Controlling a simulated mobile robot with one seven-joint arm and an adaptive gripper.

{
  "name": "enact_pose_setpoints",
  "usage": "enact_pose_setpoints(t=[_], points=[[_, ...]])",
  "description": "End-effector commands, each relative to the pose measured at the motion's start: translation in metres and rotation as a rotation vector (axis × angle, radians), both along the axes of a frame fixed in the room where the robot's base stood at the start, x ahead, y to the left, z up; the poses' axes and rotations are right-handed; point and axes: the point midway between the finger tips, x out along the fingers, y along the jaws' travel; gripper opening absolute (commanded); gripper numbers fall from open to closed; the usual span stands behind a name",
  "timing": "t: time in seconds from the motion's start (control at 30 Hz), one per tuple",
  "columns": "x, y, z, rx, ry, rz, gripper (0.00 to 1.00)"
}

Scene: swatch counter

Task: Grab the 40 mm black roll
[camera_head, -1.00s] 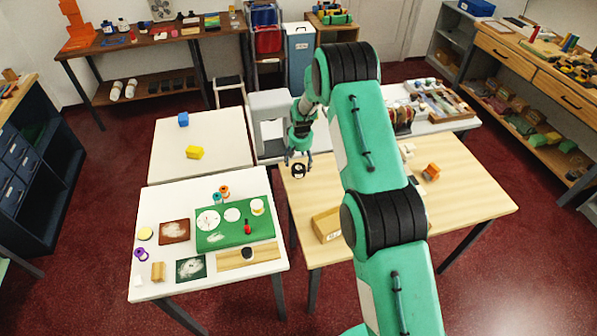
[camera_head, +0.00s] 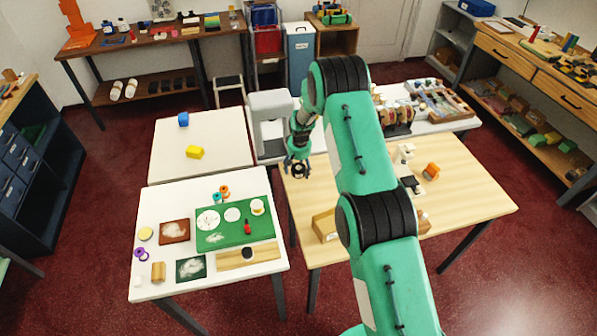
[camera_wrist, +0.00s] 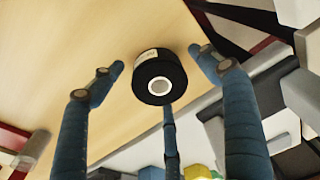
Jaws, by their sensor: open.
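A black roll (camera_wrist: 168,68) with a white core and a pale label shows in the middle of the wrist view, over the light wood table (camera_wrist: 85,35). My gripper (camera_wrist: 160,72) is open, with its blue-grey fingers spread around the roll; I see no clear contact. In the head view, my gripper (camera_head: 298,166) is low at the back left corner of the wood table (camera_head: 465,195), with the roll (camera_head: 299,171) dark between its fingers. Whether the roll's underside rests on the wood is hidden.
A cardboard box (camera_head: 325,226), a white device (camera_head: 405,170) and an orange block (camera_head: 431,171) are on the wood table. A grey-white machine (camera_head: 270,115) stands behind my gripper. A white table (camera_head: 165,205) with a green mat (camera_head: 238,234) is to the left.

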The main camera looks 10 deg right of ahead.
Motion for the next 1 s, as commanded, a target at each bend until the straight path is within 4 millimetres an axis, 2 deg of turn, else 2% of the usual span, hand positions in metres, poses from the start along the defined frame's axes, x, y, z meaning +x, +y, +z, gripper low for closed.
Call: enact_pose_setpoints(t=[0.37, 0.6, 1.0], points=[[-0.0001, 0.0000, 0.0002, 0.000, 0.000, 0.000, 0.76], [-0.0001, 0.0000, 0.0002, 0.000, 0.000, 0.000, 0.28], [0.0002, 0.0000, 0.0023, 0.000, 0.000, 0.000, 0.28]])
